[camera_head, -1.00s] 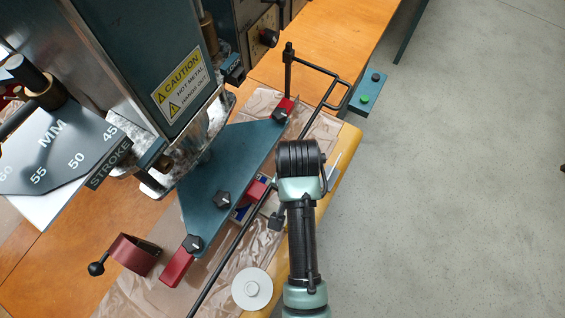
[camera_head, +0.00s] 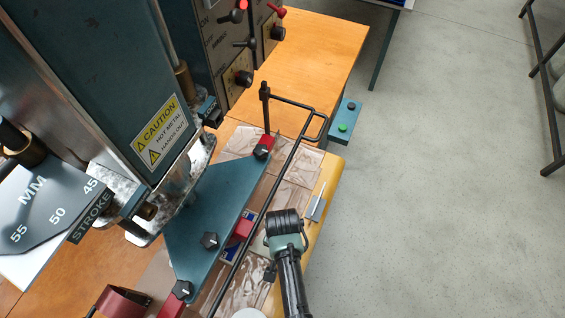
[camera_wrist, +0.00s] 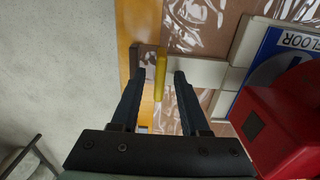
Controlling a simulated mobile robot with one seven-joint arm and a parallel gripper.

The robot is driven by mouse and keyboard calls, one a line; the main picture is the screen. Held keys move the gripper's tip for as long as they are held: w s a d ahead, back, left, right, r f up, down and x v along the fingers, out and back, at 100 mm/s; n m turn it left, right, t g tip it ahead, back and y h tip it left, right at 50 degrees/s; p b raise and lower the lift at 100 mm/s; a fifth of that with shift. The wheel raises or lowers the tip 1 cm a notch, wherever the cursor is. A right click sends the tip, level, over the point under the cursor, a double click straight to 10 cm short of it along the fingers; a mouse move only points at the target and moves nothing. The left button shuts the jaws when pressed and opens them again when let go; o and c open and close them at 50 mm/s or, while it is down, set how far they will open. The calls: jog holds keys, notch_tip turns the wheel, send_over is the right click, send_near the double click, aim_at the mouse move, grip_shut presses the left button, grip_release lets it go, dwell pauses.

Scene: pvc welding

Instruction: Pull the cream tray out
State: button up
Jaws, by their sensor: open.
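The cream tray (camera_wrist: 238,46) shows in the wrist view as a pale rim around a blue sign that reads FLOOR. A pale strip (camera_wrist: 205,72) runs left from it to an upright yellow bar (camera_wrist: 160,76). My gripper (camera_wrist: 163,80) is open, with the bar between its two dark fingers; I cannot tell if either touches it. In the head view a bit of the tray's blue contents (camera_head: 229,248) shows under the teal plate, and the rest is hidden. My wrist (camera_head: 286,228) hides the fingertips there.
A red block (camera_wrist: 285,120) is close on the right in the wrist view. A black guard bar (camera_head: 262,205) crosses before the teal plate (camera_head: 212,218) of the machine.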

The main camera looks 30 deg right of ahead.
grip_shut()
dwell(1.5)
